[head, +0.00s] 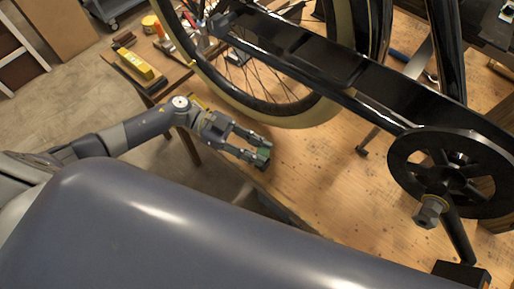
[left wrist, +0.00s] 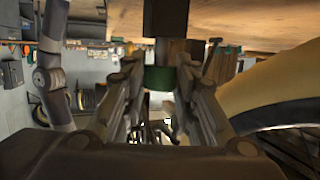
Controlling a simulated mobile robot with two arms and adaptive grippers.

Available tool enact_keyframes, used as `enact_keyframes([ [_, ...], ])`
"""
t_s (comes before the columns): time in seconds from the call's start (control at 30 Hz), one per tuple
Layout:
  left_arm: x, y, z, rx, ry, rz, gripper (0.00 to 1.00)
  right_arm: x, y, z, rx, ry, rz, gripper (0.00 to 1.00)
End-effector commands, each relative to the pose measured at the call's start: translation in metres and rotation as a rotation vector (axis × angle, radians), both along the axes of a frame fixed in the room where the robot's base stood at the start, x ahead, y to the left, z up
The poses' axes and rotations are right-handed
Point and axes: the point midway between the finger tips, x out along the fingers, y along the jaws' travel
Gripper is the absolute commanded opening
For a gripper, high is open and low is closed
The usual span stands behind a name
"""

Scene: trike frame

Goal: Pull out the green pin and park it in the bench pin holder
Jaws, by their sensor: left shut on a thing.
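The green pin (head: 263,153) is between the fingertips of my left gripper (head: 256,152), beside the front edge of the wooden bench in the head view. The gripper is shut on it. In the left wrist view the pin's green part (left wrist: 160,78) sits between the two fingers (left wrist: 160,85), directly against a dark, block-like shape above it. I cannot tell whether that shape touches the pin or only lines up with it. I cannot make out the bench pin holder for sure. My right gripper is not in view.
A black trike frame (head: 310,62) with a cream-tyred wheel (head: 283,120) and a chainring (head: 400,160) stands over the wooden bench (head: 310,185). A yellow tool (head: 136,66) lies on a side table at the left. The bench right of my gripper is largely clear.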

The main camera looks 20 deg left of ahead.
Motion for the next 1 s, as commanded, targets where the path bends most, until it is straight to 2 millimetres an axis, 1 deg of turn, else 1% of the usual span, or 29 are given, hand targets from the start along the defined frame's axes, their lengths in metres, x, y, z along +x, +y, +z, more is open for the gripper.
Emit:
enact_keyframes([
  [0.3,0.000,0.000,-0.009,-0.001,-0.001,0.000,0.03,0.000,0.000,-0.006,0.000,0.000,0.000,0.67],
  [0.33,0.000,0.000,-0.008,-0.001,-0.001,0.000,0.29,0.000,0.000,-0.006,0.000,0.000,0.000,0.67],
  [0.37,0.000,0.000,-0.008,-0.001,-0.001,0.000,0.36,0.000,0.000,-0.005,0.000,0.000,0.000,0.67],
  [0.4,0.000,0.000,-0.008,-0.001,-0.001,0.000,0.45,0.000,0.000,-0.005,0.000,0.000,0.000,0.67],
  [0.43,0.000,0.000,-0.008,-0.001,-0.001,0.000,0.50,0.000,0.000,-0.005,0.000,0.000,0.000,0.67],
  [0.67,0.000,0.000,-0.008,0.000,-0.001,0.000,0.50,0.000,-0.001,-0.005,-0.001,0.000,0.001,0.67],
  [0.8,0.000,0.002,-0.007,0.001,0.000,0.001,0.50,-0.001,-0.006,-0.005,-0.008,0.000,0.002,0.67],
  [0.87,0.001,0.007,-0.006,0.001,-0.001,0.002,0.50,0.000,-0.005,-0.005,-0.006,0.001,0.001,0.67],
  [1.0,0.001,0.029,-0.001,0.004,0.000,0.003,0.50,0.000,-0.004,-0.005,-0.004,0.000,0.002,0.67],
])
